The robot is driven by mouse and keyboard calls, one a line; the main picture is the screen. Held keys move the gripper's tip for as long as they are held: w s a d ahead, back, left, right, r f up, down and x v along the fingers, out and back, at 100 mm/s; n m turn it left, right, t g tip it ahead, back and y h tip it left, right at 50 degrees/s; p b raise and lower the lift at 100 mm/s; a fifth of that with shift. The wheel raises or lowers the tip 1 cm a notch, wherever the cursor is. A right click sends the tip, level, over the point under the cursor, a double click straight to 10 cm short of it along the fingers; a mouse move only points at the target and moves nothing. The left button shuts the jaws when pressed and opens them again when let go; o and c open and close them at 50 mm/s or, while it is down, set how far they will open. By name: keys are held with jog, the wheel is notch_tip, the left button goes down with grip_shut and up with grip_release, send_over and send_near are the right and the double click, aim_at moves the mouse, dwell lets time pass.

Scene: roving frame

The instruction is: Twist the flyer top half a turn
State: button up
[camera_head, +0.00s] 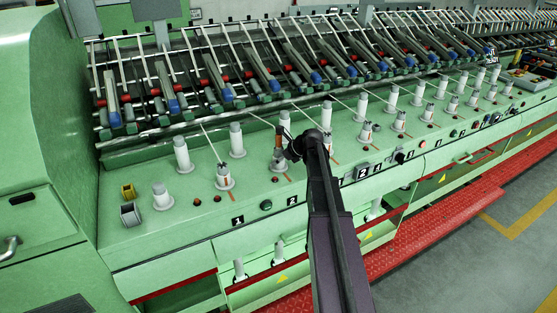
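White flyers with thin tops stand in rows on the green machine bed. One flyer (279,161) in the front row stands just left of my dark arm's end, with a brown upright piece above it. My gripper (289,152) is small and dark here, at or very close to this flyer's top. I cannot tell whether they touch. The fingers are too small and dark to tell open from shut. Another front-row flyer (225,178) stands clear to the left. A further one (328,141) is partly behind my arm.
A white cylinder (183,155) and other bobbins stand behind the front row. Thin rovings slant down from the drafting rollers (165,88). Numbered labels (238,220) and buttons line the front edge. A red step (430,235) runs along the machine. Grey floor (500,265) is clear at right.

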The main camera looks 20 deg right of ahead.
jog(key=shift+s+a+m+t+h, duration=0.1)
jog(key=shift+m+t+h, duration=0.2)
jog(key=shift+m+h, duration=0.8)
jog(key=shift+m, duration=0.4)
jog(key=shift+m+t+h, duration=0.4)
jog(key=shift+m+h, duration=0.8)
jog(key=shift+m, duration=0.3)
jog(key=o, duration=1.1)
